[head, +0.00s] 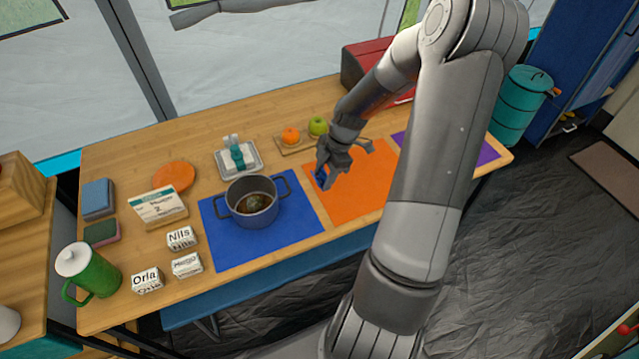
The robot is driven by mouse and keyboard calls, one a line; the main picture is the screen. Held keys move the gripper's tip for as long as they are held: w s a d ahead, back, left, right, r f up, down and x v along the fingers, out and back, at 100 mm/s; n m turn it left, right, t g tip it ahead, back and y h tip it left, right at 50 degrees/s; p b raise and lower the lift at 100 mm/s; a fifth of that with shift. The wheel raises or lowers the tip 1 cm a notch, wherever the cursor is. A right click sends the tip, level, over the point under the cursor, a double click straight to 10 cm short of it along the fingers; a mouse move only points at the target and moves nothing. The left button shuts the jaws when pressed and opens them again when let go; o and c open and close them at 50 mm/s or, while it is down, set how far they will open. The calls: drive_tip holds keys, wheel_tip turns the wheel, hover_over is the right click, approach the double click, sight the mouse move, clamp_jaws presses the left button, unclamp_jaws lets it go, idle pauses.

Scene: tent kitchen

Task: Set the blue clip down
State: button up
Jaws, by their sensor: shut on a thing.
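My gripper (326,177) is over the left part of the orange mat (350,205) on the wooden table. It is shut on the blue clip (320,176), a small dark blue thing partly hidden by the fingers. I cannot tell whether the clip touches the mat or hangs just above it.
A dark pot (252,208) stands on the blue mat (285,228) to the left. A small board (305,142) with an orange and a green apple lies behind my gripper. A tray (238,160) stands behind the pot. The orange mat's front part is clear.

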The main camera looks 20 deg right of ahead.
sight(321, 182)
drive_tip(key=shift+w+a+f, duration=0.45)
drive_tip(key=shift+w+a, duration=0.05)
drive_tip(key=shift+f, duration=2)
drive_tip(key=shift+f, duration=0.2)
drive_tip(key=o, duration=1)
drive_tip(key=shift+c, duration=0.2)
